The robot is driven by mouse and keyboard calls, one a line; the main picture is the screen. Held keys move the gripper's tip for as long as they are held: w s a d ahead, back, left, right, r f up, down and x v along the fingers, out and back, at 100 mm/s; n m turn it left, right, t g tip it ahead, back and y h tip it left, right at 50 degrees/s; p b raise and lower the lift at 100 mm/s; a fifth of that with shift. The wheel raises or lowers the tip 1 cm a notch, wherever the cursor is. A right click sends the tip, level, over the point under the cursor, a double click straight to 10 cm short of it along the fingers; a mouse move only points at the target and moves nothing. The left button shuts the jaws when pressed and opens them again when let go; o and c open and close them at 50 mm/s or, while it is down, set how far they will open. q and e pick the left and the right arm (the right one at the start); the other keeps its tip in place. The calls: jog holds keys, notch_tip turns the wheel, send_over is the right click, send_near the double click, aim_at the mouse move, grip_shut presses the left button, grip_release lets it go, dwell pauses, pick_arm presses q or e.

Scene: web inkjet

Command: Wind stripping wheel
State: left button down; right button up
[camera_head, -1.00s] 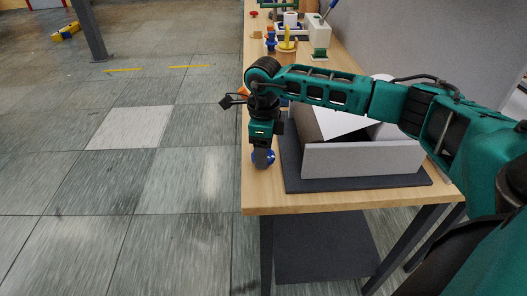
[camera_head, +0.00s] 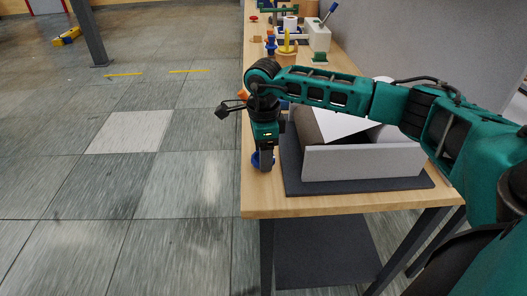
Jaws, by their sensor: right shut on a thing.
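A small blue round thing (camera_head: 256,162), which may be the wheel, is at the left edge of the wooden table, beside the grey box. My right gripper (camera_head: 265,167) points down over it, with its fingers at the blue thing and shut on it. The fingers hide much of it. A grey box-like unit (camera_head: 362,162) with a brown roll (camera_head: 305,126) and a white sheet (camera_head: 338,122) stands on a dark mat to the right of my gripper. My left gripper is not in view.
The wooden table (camera_head: 300,203) runs away from me. Farther back stand a yellow cone-like piece (camera_head: 287,40), a white block unit (camera_head: 318,36) and a green-based piece (camera_head: 320,58). A grey partition borders the right; open floor lies left.

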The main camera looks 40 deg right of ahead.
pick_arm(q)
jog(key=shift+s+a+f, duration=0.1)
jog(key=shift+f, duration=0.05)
pick_arm(e)
jog(key=o, duration=1.1)
jog(key=shift+c, duration=0.2)
jog(key=shift+r, duration=0.15)
pick_arm(q)
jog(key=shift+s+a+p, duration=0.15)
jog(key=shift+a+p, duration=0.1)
jog(key=shift+p, duration=0.15)
pick_arm(e)
notch_tip(320, 180, up, 13)
jog(key=shift+f, duration=0.2)
